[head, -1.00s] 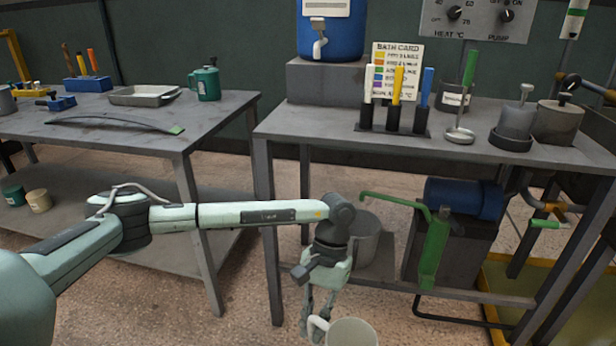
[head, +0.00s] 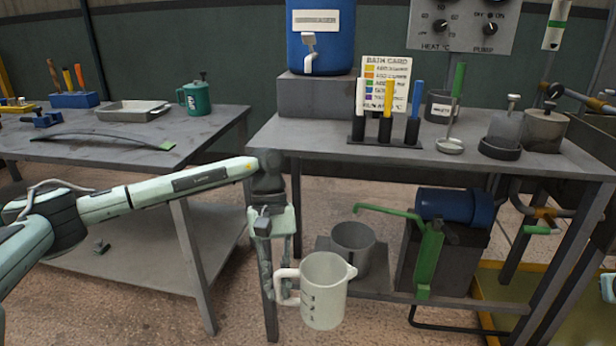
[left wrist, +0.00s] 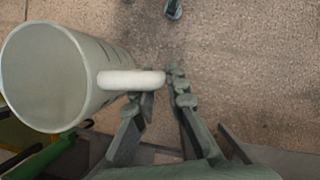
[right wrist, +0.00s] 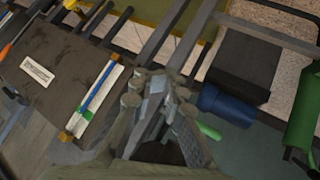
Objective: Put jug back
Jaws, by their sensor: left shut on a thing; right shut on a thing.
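The jug (head: 326,292) is a pale, translucent measuring jug with dark marks, a spout on the right and a white handle on the left. My left gripper (head: 276,290) is shut on the handle and holds the jug upright in front of the right bench's lower shelf. In the left wrist view the jug (left wrist: 45,85) opens toward the camera, and its handle reaches the fingertips. My right gripper (right wrist: 155,95) is shut on a small pale grey thing, too unclear to name. In the head view, only a pale part shows at the right edge.
Floor between the benches is clear.

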